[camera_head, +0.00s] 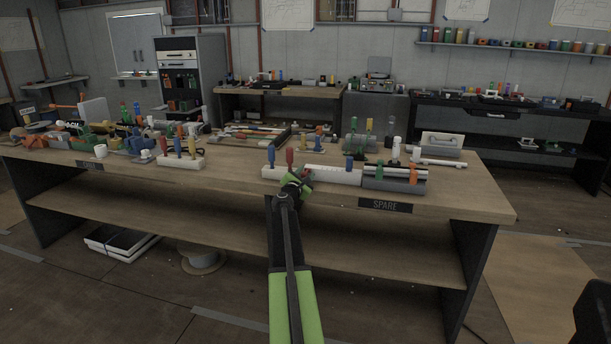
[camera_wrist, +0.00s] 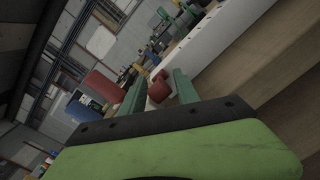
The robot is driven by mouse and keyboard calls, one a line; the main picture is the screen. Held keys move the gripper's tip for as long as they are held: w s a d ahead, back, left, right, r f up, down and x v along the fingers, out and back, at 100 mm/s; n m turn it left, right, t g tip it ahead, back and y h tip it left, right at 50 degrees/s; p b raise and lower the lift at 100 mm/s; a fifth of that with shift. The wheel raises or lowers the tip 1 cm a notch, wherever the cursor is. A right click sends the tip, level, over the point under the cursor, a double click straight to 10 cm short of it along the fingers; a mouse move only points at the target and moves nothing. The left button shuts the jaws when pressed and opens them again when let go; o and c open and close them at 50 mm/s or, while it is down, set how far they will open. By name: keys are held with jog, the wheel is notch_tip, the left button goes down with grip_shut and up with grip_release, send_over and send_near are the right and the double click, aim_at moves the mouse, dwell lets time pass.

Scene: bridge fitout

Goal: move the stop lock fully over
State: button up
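A white block unit (camera_head: 333,175) lies near the front edge of the bench, with a blue lever (camera_head: 271,157) and a red lever (camera_head: 289,158) standing at its left end. A small red knob (camera_wrist: 158,87) on its front side looks like the stop lock, though I cannot be sure. It also shows beside my gripper in the head view (camera_head: 305,174). My gripper (camera_wrist: 160,84) is open, its two green fingers on either side of the knob. Contact cannot be told. The gripper's end (camera_head: 295,184) partly covers the block's front in the head view.
A grey cylinder unit with an orange clip (camera_head: 413,174) adjoins the block on the right, above the SPARE label (camera_head: 385,205). A second white block with levers (camera_head: 181,162) stands to the left. Clear bench top (camera_head: 235,182) lies between them.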

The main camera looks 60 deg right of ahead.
grip_shut()
jog(key=shift+s+f+h+b, duration=0.1)
jog(key=shift+f+h+b, duration=0.3)
jog(key=shift+b, duration=0.8)
jog(key=shift+h+b, duration=0.3)
jog(key=shift+b, duration=0.4)
jog(key=shift+r, duration=0.15)
jog(key=o, duration=0.8)
grip_release()
jog(key=shift+o, duration=0.2)
